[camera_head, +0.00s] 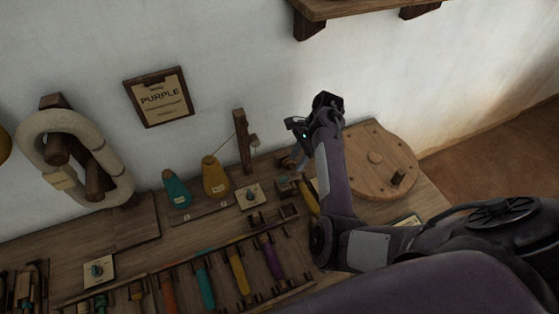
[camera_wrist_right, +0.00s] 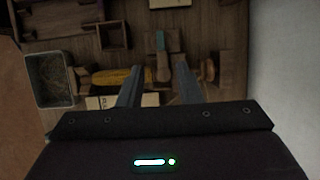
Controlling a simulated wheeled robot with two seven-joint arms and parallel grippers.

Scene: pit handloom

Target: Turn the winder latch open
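My right gripper (camera_head: 292,161) reaches down over the winder (camera_head: 284,183) near the back of the bench in the head view. In the right wrist view, the fingers of my right gripper (camera_wrist_right: 158,70) stand apart. A small wooden lever with a teal piece behind it, which looks like the latch (camera_wrist_right: 162,66), shows in the gap between them. I see no finger touching it, but the depth is unclear. A yellow bobbin (camera_wrist_right: 118,77) lies to the left of the latch and also shows in the head view (camera_head: 308,196). My left gripper is out of view.
A round wooden disc (camera_head: 375,158) with a peg lies right of my right forearm. Yellow (camera_head: 214,177) and teal (camera_head: 176,190) cones stand left of the winder. A rack of coloured bobbins (camera_head: 205,288) fills the front. The wall (camera_head: 230,60) rises close behind.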

